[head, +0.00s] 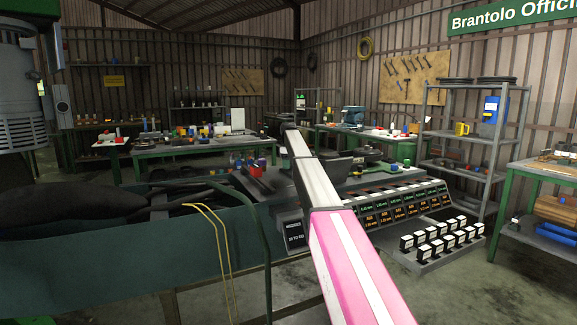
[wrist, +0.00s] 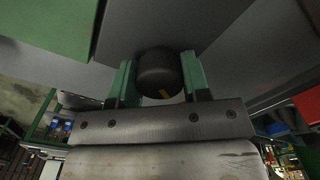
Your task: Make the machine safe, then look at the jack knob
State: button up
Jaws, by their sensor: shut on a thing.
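In the wrist view, my gripper (wrist: 160,80) has its two green fingers on either side of a dark round knob (wrist: 159,72) and is shut on it. The knob has a small yellow mark low on its face. I cannot tell from its look whether it is the jack knob or another control. Grey panels (wrist: 165,25) of the machine surround it. In the head view, my pink and white arm reaches over the bench, and my gripper and the knob cannot be made out there. A grey machine part (head: 18,95) hangs at the upper left.
A blue-green beam (head: 120,250) with a black bundle and yellow cables crosses the left foreground. Labelled black blocks (head: 405,205) fill a rack right of my arm, with another tray (head: 440,240) in front. Shelves (head: 475,140) and a workbench (head: 545,172) stand at right.

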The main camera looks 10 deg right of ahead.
jog(key=n, duration=0.4)
jog(key=shift+n, duration=0.4)
dwell(0.4)
jog(key=o, duration=0.9)
jog(key=shift+o, duration=0.2)
notch_tip(320, 180, up, 11)
jog(key=shift+f, duration=0.1)
jog(key=shift+s, duration=0.1)
